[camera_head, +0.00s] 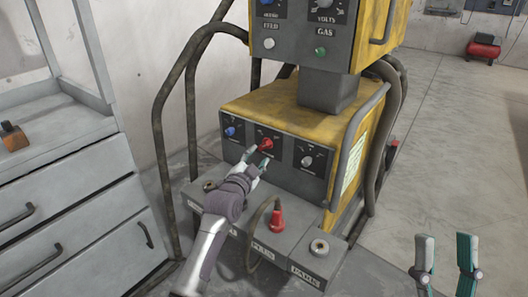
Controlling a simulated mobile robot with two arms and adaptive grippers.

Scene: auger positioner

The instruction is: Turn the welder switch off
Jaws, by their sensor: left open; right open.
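The welder is a yellow and grey machine (270,105) in the middle of the view. Its lower front panel has a red switch knob (267,144) between a blue knob (230,131) and a grey knob (307,161). My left gripper (257,155) is open with its fingertips just in front of and below the red knob. I cannot tell whether they touch it. The knob's turned position is too small to read. My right gripper (445,240) is open and empty at the bottom right, pointing up, well away from the welder.
A grey drawer cabinet (60,205) stands at the left with an orange-brown block (13,137) on it. Dark cables and tubes run along both sides of the welder. A red plug (277,219) sits on its front ledge.

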